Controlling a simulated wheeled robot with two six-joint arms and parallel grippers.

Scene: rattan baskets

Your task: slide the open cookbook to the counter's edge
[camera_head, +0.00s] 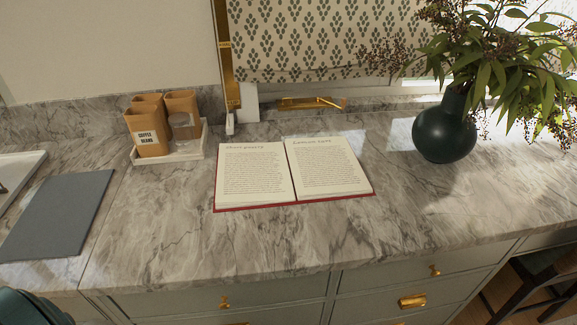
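The open cookbook (255,172) lies flat on the grey marbled counter (240,240). Its two printed pages face up, and a red cover edge shows along its front side. A strip of bare counter lies between the book and the counter's front edge. Neither of my grippers is in the camera_head view, so nothing touches the book in this view.
A white tray (195,152) with brown canisters (151,137) stands left of the book. A dark green vase (445,128) with leafy branches stands to its right. A grey mat (60,215) lies at far left. Drawers with brass handles (412,302) are below the counter.

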